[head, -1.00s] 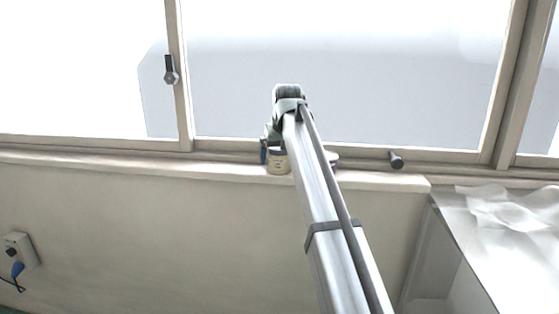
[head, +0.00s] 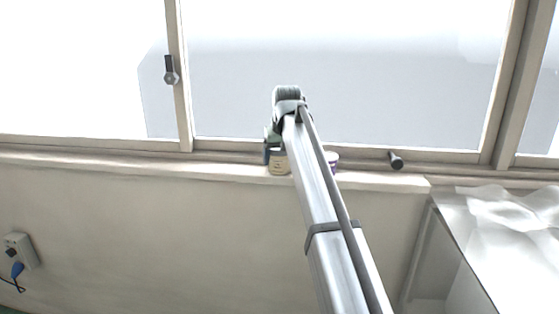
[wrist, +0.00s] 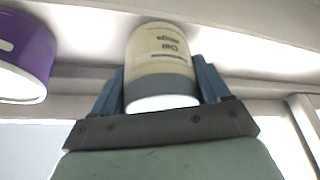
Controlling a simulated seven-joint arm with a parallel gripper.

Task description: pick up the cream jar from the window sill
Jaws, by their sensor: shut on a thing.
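The cream jar (head: 279,163) stands on the window sill (head: 225,169), partly hidden by my arm in the head view. In the wrist view the cream jar (wrist: 158,50) shows its pale label with dark print, upside down, and a grey band near one end. My gripper (wrist: 160,82) has one blue finger on each side of the jar and is shut on it. In the head view my gripper (head: 275,148) is mostly hidden behind the arm. I cannot see any clear gap between jar and sill.
A purple and white container (wrist: 24,55) is close beside the jar; in the head view the purple container (head: 332,159) is partly behind my arm. A dark knob (head: 396,160) is further right on the sill. The window frame stands just behind. The sill left of the jar is clear.

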